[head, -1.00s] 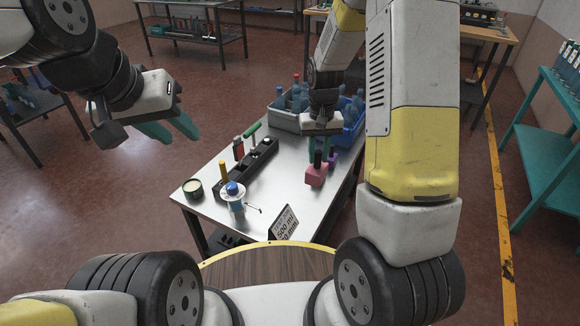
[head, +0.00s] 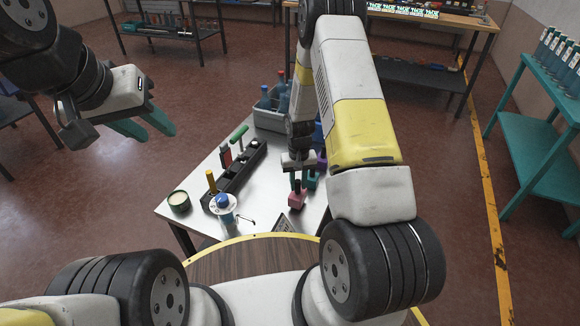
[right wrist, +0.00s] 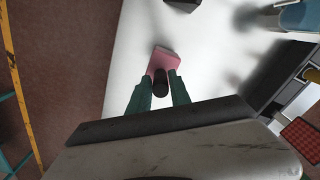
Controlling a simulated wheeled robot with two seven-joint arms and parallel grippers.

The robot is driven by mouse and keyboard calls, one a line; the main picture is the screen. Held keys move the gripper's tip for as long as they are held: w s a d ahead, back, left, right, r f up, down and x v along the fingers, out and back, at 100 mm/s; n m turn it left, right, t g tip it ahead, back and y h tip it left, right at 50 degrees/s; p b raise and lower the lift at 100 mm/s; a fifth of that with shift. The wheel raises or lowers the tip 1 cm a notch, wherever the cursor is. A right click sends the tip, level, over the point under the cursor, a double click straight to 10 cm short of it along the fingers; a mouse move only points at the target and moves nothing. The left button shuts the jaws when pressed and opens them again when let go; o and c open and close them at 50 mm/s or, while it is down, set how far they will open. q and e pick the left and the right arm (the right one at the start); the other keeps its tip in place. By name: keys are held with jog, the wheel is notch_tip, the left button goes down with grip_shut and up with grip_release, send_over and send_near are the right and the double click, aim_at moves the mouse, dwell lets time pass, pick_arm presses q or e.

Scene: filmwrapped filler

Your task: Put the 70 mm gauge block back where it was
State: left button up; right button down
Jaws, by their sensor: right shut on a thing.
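A pink block (head: 297,200) with a black knob is near the right front of the steel table (head: 262,210). I cannot read a size on it, so I cannot confirm it is the 70 mm gauge block. My right gripper (head: 305,181) points down with its green fingers shut on the black knob. In the right wrist view the knob is between the fingertips and the pink block (right wrist: 166,60) is beyond them. I cannot tell whether the block touches the table. My left gripper (head: 148,128) is open and empty, left of the table.
A black rack (head: 243,170) with tools of several handle colours lies left of the block. A blue-capped bottle (head: 223,204), a round tin (head: 179,201) and a sign (head: 286,225) stand near the front. A grey crate (head: 269,120) of blue bottles is behind. Bare tabletop lies between rack and block.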

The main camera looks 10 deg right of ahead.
jog(key=shift+f, duration=0.85)
jog(key=shift+f, duration=0.1)
jog(key=c, duration=1.2)
grip_release()
